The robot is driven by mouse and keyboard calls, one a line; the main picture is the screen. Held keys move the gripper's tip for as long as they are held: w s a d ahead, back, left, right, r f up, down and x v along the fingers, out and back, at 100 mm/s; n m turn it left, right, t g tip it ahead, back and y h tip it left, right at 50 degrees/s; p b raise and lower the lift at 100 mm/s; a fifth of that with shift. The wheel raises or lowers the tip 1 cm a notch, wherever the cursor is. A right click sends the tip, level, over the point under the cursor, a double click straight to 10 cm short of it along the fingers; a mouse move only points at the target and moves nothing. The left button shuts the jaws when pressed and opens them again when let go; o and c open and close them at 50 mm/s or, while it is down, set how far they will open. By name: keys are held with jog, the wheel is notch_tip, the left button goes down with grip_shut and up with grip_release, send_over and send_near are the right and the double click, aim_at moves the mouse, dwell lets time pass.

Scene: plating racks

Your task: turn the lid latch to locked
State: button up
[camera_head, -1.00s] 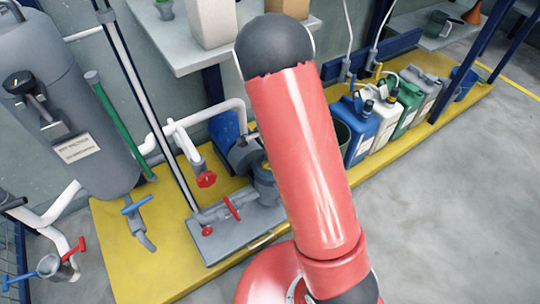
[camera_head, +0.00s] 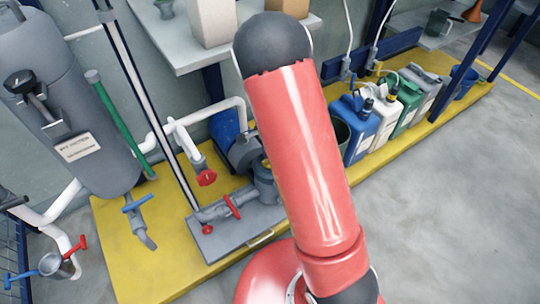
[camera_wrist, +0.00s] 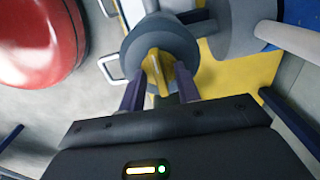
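The yellow lid latch (camera_wrist: 158,70) sits on a round dark grey lid (camera_wrist: 180,42) in the wrist view. The lid tops the grey pump housing (camera_head: 264,184), which my red arm partly covers in the head view. My gripper (camera_wrist: 160,82) has its two dark fingers on either side of the latch, and they look apart with the latch between them. Whether either finger touches the latch I cannot tell. The gripper is hidden behind my arm in the head view.
Red-handled valves (camera_head: 206,177) and white pipes stand left of the pump on the yellow platform (camera_head: 180,264). A grey tank (camera_head: 68,100) is at the left. Blue, white and green canisters (camera_head: 362,130) stand at the right. The floor at the right is clear.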

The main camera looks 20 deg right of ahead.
jog(key=shift+r+p, duration=0.5)
jog(key=shift+r, duration=3.4)
jog(key=s+r+n+t, duration=0.5)
jog(key=s+r+n, duration=0.9)
jog(key=s+r, duration=0.8)
jog(key=shift+s+r+n+t, duration=0.3)
jog(key=shift+r, duration=0.3)
